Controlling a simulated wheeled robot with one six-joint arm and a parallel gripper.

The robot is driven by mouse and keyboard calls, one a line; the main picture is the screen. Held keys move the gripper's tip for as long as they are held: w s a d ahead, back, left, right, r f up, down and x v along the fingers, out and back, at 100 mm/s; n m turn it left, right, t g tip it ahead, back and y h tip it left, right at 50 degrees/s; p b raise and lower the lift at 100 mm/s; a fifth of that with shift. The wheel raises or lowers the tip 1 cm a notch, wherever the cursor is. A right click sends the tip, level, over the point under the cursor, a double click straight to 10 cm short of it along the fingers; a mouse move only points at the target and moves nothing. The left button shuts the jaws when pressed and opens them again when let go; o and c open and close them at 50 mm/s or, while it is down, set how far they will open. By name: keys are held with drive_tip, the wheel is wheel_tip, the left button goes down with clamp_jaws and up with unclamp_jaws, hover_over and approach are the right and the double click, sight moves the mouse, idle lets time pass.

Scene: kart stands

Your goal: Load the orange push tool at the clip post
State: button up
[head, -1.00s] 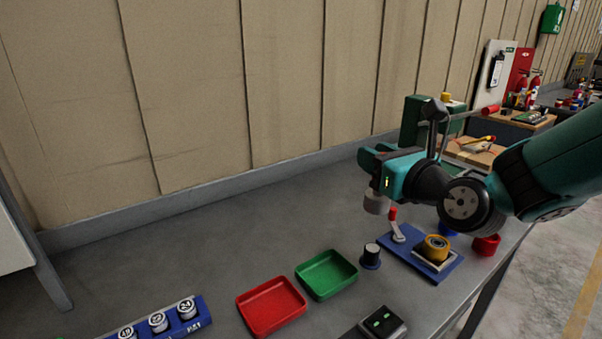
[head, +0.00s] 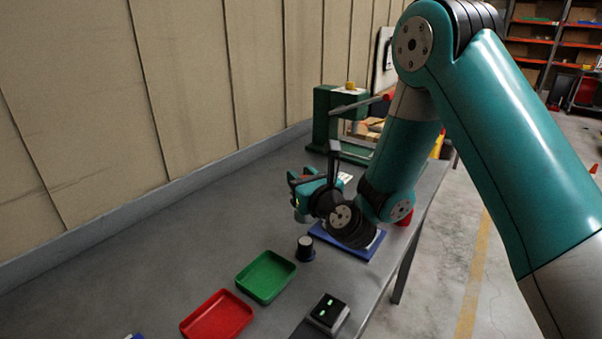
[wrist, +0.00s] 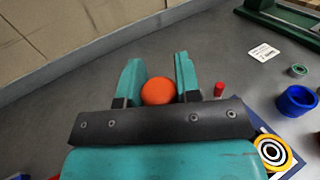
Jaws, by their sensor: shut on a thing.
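My gripper (head: 300,184) is shut on the orange push tool, whose round orange end (wrist: 158,91) shows between the two teal fingers (wrist: 158,82) in the wrist view. My arm hides most of that plate. I cannot tell which part is the clip post.
A green tray (head: 265,277) and a red tray (head: 217,318) lie front left, beside a box with green lights (head: 328,312). A green press (head: 325,120) stands behind. A blue ring (wrist: 297,101) and yellow-black round part (wrist: 272,152) lie right in the wrist view. The table's left is clear.

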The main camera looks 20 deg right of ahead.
drive_tip(key=shift+s+d, duration=0.1)
drive_tip(key=shift+s, duration=0.05)
wheel_tip(320, 180, down, 6)
drive_tip(key=b, duration=0.5)
drive_tip(key=shift+r, duration=0.15)
drive_tip(key=shift+f+b, duration=0.6)
drive_tip(key=shift+b, duration=0.35)
idle(1.6)
wheel_tip(320, 180, up, 7)
drive_tip(key=p, duration=0.6)
drive_tip(key=shift+r+p, duration=0.1)
drive_tip(key=shift+p, duration=0.2)
idle(0.4)
